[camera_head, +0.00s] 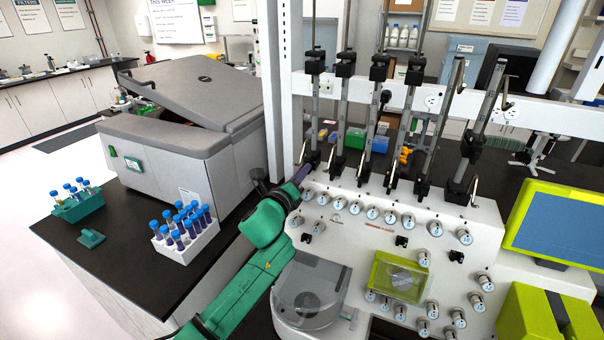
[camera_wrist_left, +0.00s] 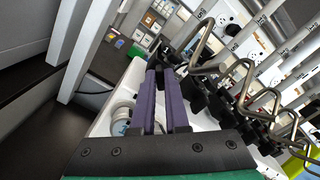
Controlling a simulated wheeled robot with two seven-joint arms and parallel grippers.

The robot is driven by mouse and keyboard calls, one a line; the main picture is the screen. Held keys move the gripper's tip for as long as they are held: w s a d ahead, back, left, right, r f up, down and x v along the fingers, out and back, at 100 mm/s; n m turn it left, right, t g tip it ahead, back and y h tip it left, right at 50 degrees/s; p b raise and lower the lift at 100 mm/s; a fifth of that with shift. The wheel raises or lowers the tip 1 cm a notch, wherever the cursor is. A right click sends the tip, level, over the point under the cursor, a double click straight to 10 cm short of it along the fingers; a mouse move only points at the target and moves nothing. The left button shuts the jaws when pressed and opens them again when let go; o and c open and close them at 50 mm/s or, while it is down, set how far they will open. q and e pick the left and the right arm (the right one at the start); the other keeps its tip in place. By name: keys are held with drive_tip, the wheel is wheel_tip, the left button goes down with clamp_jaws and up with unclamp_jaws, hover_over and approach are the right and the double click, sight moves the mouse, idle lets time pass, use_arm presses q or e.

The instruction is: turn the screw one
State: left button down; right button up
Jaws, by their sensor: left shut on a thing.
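A row of upright clamp-like screws with black bases and thin metal handles stands on the white cell processor (camera_head: 385,225). I take the leftmost one as screw one (camera_head: 315,110). My left gripper (camera_head: 303,172) reaches in from the lower left, its purple fingers at the black base of screw one. In the left wrist view, the purple fingers (camera_wrist_left: 162,72) are close together, their tips at the black base beside a bent metal handle (camera_wrist_left: 205,38). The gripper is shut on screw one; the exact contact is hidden. My right gripper is not in view.
Several knobs (camera_head: 372,212) cover the front panel just below the screws. A clear round cover (camera_head: 310,290) and a yellow-green box (camera_head: 398,278) sit lower. A white rack (camera_head: 188,245) of blue-capped tubes and a grey centrifuge (camera_head: 165,150) stand left. A white post (camera_head: 275,90) rises near the gripper.

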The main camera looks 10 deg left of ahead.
use_arm(q)
drive_tip(key=shift+f+n, duration=0.1)
drive_tip(key=shift+n, duration=1.6)
drive_tip(key=c, duration=0.9)
unclamp_jaws()
